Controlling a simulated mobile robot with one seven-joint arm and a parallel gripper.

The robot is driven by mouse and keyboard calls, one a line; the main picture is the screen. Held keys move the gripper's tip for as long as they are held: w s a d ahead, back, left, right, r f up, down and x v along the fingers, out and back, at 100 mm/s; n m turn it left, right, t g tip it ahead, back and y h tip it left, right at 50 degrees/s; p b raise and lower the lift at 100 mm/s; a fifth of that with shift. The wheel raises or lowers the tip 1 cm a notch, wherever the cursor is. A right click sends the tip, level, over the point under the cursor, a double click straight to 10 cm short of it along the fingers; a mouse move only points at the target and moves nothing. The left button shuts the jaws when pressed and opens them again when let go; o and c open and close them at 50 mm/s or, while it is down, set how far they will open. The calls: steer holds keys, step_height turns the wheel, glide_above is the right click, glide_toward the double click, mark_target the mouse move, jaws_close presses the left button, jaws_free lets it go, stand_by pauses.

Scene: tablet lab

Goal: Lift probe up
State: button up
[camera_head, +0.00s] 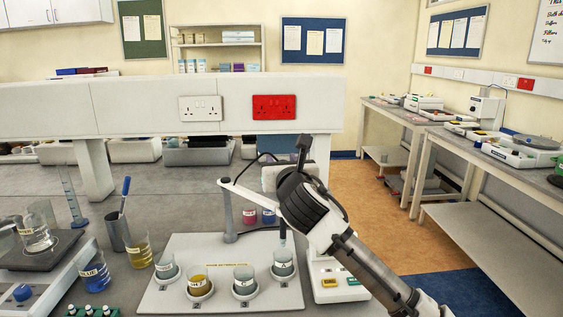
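A slim probe (283,234) hangs upright at the right of the white tray (206,247). Its lower end is at the beaker (283,263) at the tray's right; how deep it sits cannot be told. A white swing arm (246,192) runs from a grey stand post (228,212) toward the probe's top.
Three more labelled beakers stand on the tray, one yellow (198,281). A white meter (334,278) is right of it. At left are a blue-filled beaker (95,271) and a metal cup (119,233). A raised white shelf (140,106) with sockets crosses behind.

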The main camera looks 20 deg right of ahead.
steer(key=s+a+b, duration=0.2)
steer(key=s+b, duration=0.1)
steer(key=s, duration=0.9)
steer(key=shift+s+b, duration=0.3)
steer(key=shift+b, duration=0.1)
steer(key=shift+a, duration=0.1)
